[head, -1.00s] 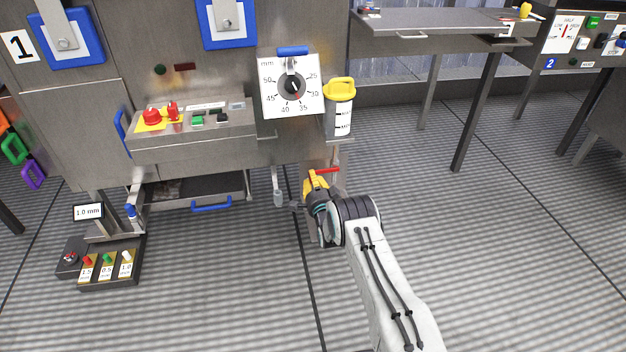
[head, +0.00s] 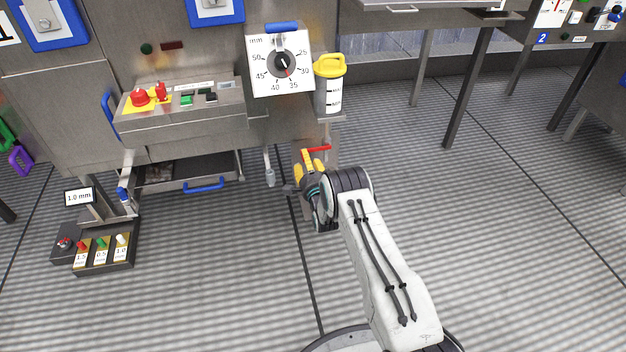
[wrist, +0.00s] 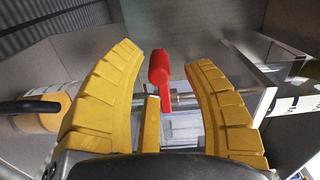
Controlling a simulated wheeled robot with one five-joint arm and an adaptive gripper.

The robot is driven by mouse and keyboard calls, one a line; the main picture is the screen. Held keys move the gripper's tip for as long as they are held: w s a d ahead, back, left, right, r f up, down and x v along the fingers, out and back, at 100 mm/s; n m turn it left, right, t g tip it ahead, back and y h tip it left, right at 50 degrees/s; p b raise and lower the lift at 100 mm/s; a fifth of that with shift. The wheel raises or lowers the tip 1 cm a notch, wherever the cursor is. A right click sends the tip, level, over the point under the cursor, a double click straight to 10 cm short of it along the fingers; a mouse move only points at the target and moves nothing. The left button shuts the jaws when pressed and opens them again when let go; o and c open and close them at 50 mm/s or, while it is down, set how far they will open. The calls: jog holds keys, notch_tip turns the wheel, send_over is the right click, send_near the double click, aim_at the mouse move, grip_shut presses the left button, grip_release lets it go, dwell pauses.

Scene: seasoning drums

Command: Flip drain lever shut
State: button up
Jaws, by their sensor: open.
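The red lever (head: 318,149) sits on the lower right of the machine, under the shelf holding the yellow-lidded canister. In the wrist view, the red lever (wrist: 161,75) lies between my two yellow fingers, in front of a thin metal pipe (wrist: 185,98). My gripper (head: 310,161) is at the lever in the head view. In the wrist view my gripper (wrist: 163,57) is open, with a visible gap on each side of the lever. The lever's lower end is partly hidden, and I cannot tell whether a finger touches it.
The yellow-lidded canister (head: 329,88) stands right of the white dial plate (head: 281,66), above my gripper. A drawer with a blue handle (head: 204,185) and a button stand (head: 105,252) are to the left. The floor (head: 470,250) to the right is clear.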

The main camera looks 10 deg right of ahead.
jog(key=s, duration=0.9)
jog(key=shift+s, duration=0.3)
jog(key=shift+r, duration=0.1)
